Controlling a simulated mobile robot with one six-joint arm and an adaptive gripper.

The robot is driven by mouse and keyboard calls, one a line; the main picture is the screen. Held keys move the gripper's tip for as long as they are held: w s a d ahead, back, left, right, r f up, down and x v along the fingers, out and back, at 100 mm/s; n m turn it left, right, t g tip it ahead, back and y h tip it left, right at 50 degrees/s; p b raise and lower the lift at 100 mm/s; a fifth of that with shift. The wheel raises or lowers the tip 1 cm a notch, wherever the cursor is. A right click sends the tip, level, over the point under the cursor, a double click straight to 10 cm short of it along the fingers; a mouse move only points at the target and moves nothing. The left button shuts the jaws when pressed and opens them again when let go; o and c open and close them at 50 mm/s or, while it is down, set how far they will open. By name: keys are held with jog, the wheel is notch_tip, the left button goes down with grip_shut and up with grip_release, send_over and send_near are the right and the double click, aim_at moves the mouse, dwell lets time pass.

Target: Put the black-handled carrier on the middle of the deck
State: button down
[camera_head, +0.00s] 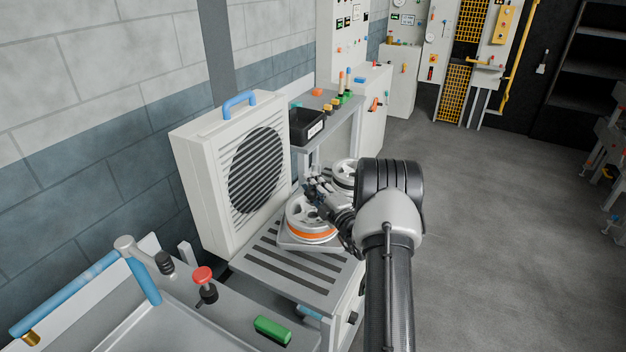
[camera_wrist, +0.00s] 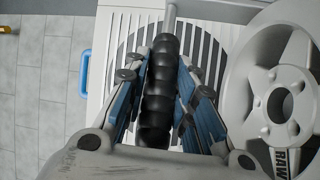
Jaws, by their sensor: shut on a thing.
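My gripper (camera_head: 320,190) is shut on the black ribbed handle (camera_wrist: 158,100) of the carrier, with blue-padded fingers on both sides of it in the wrist view. In the head view the carrier's pale base (camera_head: 290,242) is at the far part of the slatted grey deck (camera_head: 285,272). A silver wheel with an orange band (camera_head: 312,236) sits on the carrier; a spoked wheel marked RAW (camera_wrist: 285,105) fills the right of the wrist view. I cannot tell whether the base touches the deck. My arm hides the carrier's right side.
A white fan unit (camera_head: 235,175) with a blue handle stands along the deck's left side. Behind is a grey stand with a black bin (camera_head: 306,126) and another wheel (camera_head: 345,172) near it. In front are a red knob (camera_head: 203,275) and a green block (camera_head: 272,329). Open floor lies right.

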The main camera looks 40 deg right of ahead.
jog(key=shift+f+b, duration=0.5)
jog(key=shift+f, duration=1.5)
jog(key=c, duration=1.8)
grip_release()
jog(key=shift+f, duration=0.25)
jog(key=o, duration=0.5)
jog(key=shift+c, duration=0.2)
jog(key=shift+r, duration=0.1)
